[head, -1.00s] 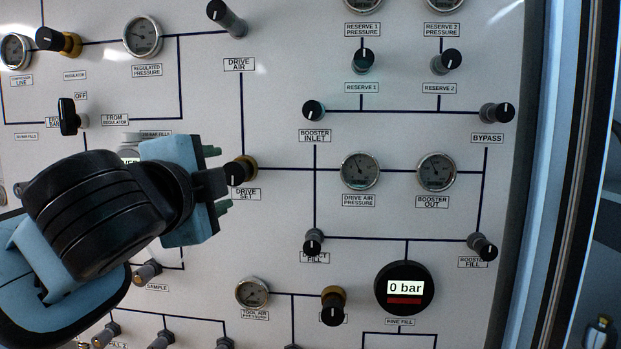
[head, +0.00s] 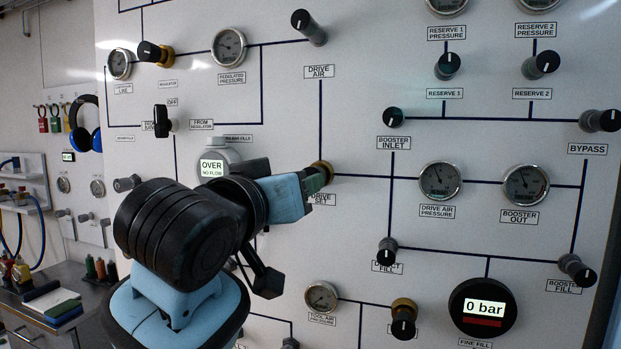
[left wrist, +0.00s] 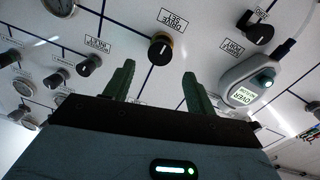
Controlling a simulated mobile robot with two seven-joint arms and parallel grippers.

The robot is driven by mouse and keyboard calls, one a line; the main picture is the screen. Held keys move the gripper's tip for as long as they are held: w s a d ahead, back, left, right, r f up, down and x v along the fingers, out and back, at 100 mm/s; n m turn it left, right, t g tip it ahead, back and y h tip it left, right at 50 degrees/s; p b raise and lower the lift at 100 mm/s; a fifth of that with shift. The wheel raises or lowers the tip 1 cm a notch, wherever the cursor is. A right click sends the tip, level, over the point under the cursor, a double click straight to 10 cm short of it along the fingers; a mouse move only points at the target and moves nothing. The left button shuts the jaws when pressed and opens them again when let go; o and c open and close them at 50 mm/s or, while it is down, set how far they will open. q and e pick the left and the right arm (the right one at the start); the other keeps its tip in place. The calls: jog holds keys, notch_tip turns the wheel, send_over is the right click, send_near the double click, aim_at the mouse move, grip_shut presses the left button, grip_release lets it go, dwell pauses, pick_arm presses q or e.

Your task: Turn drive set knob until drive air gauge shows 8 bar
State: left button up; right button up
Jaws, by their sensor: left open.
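The drive set knob (head: 325,170) has a black grip on a brass collar. In the head view my left gripper (head: 318,182) covers most of it. The left wrist view shows the knob (left wrist: 160,48) whole, just beyond and between the fingertips of my open left gripper (left wrist: 158,70), which holds nothing. The drive air pressure gauge (head: 440,181) is a round dial to the right of the knob. Its needle points up and left; its value is too small to read. My right gripper is not in view.
The drive air knob (head: 309,27) is above, the booster inlet knob (head: 392,118) up to the right, and the direct fill knob (head: 387,250) below right. A flow meter reading "OVER" (head: 213,167) is left of the drive set knob. A bench (head: 60,290) stands at lower left.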

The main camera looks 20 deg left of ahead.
pick_arm(q)
jog(key=shift+w+d, duration=0.2)
jog(key=shift+w, duration=1.75)
jog(key=shift+w+d, duration=0.2)
jog(key=shift+w, duration=1.75)
jog(key=c, duration=1)
